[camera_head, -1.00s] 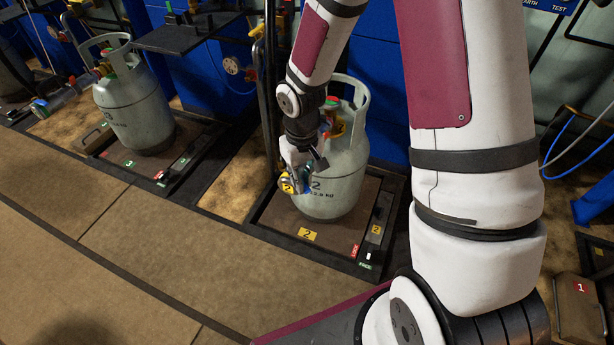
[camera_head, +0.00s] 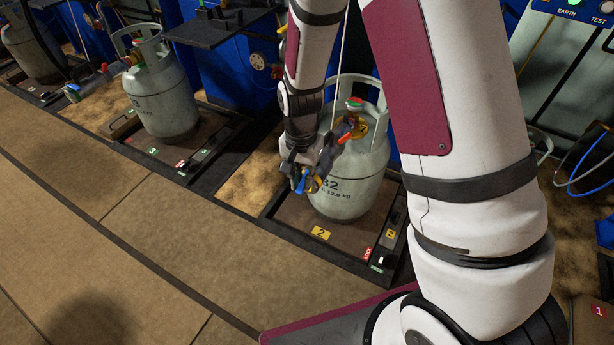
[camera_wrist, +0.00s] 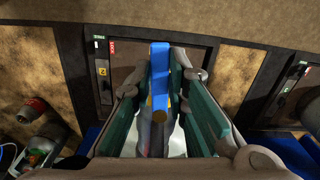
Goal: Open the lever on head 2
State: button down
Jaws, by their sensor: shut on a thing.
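Filling head 2 (camera_wrist: 157,132) is between the teal pads of my gripper (camera_wrist: 163,95), which is shut on it. In the wrist view its blue lever (camera_wrist: 160,65) runs lengthwise between the fingers, with yellow parts beside it. Whether the lever is open or closed is unclear. In the head view my gripper (camera_head: 312,167) is at the left front of the grey cylinder (camera_head: 348,190). Blue and yellow parts show below the fingers. An orange and red part (camera_head: 346,134) is near the cylinder's valve. Whether the head touches the valve is hidden.
The cylinder stands on a brown scale platform (camera_head: 290,214) labelled 2, with a dark rim. Another grey cylinder (camera_head: 163,100) stands on scale 3 at the left. Blue cabinets (camera_head: 228,85) are behind. Open floor (camera_head: 110,225) lies in front. A hose rises above the gripper.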

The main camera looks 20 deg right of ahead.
aim_at(300, 183)
jog(key=shift+w+a+m, duration=0.2)
jog(key=shift+a+m, duration=0.05)
jog(key=shift+m, duration=0.35)
jog(key=c, duration=1.6)
grip_release()
jog(key=shift+o, duration=0.2)
jog(key=shift+r, duration=0.1)
notch_tip(300, 183, up, 12)
